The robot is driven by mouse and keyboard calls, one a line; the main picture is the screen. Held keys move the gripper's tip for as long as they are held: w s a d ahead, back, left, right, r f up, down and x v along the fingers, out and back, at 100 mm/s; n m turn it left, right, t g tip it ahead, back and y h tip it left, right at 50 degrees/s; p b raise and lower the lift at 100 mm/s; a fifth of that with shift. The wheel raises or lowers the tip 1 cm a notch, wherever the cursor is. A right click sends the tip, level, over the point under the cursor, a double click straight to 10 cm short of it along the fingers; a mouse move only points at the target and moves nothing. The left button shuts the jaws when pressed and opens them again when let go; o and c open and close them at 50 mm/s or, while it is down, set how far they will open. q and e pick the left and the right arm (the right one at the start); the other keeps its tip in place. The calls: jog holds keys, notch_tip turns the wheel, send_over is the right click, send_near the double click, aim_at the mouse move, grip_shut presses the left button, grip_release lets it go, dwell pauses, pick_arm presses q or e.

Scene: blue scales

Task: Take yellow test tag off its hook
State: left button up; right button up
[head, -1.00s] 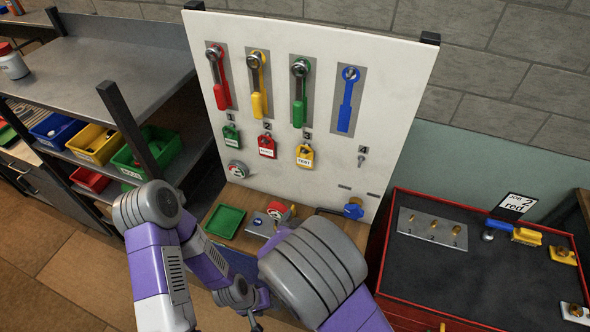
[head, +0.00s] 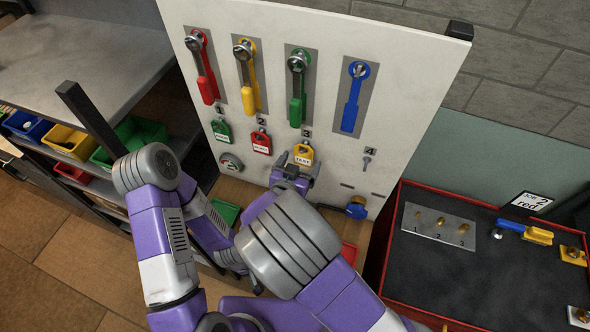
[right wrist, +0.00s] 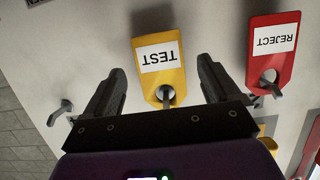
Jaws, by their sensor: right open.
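The yellow TEST tag (head: 303,154) hangs on a hook on the white board, below the third lever. In the right wrist view the tag (right wrist: 163,78) appears upside down, with the metal hook through its lower end in that picture. My right gripper (head: 292,173) is at the board, just below the tag. In the right wrist view its open fingers (right wrist: 161,70) stand apart on either side of the tag, with gaps to it. My left arm shows at the left in the head view, but its gripper cannot be made out.
The red REJECT tag (head: 261,142) hangs close by on the left, and also shows in the right wrist view (right wrist: 271,50). A green tag (head: 222,131) hangs further left. An empty hook (head: 367,160) is on the right. A red-edged bench (head: 450,275) stands right.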

jog(key=shift+x, duration=0.85)
jog(key=shift+c, duration=0.4)
jog(key=c, duration=1)
jog(key=shift+c, duration=0.2)
jog(key=shift+r+p, duration=0.65)
jog(key=s+a+p, duration=0.2)
jog(key=s, duration=0.5)
jog(key=shift+s+a+r, duration=0.2)
jog(key=shift+s+a, duration=0.05)
dwell(0.6)
